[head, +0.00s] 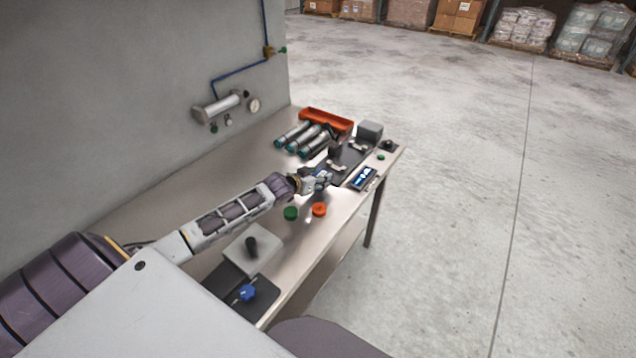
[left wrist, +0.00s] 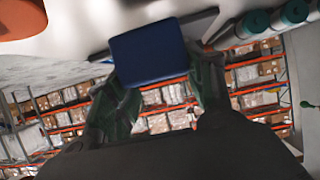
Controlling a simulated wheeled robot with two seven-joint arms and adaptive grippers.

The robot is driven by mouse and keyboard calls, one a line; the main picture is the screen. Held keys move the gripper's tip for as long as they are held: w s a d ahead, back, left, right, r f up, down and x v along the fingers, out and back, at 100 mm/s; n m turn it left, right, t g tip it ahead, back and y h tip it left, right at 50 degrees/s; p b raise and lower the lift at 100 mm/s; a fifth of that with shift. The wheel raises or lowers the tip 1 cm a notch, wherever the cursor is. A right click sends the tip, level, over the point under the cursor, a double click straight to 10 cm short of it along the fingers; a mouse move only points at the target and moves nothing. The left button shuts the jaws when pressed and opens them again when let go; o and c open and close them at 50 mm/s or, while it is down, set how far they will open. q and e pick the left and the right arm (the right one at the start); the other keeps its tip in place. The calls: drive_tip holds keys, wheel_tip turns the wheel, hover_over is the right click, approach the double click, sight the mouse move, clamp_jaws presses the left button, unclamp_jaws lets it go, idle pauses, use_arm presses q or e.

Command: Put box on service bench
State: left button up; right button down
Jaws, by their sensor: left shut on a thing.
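The service bench (head: 165,205) is a long metal-topped table along the grey wall in the head view. My left arm reaches over it from the left, and my left gripper (head: 324,178) is low over its middle to right part. In the left wrist view a dark blue box (left wrist: 150,52) sits between the fingers of my left gripper (left wrist: 160,88), which is shut on it. In the head view the box is too small and too covered by the gripper to make out clearly. Whether it touches the bench top cannot be told. My right gripper is not in view.
Near the gripper are a dark mat (head: 353,158), a small display (head: 363,178), a green cap (head: 291,213) and an orange cap (head: 319,209). Several cylinders (head: 308,140) and an orange tray (head: 326,121) lie behind. A grey block (head: 252,249) stands nearer. The floor right is clear.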

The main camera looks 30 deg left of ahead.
use_arm(q)
drive_tip(key=shift+f, duration=1.25)
drive_tip(key=shift+f, duration=0.1)
drive_tip(key=o, duration=1.1)
drive_tip(key=v, duration=1.2)
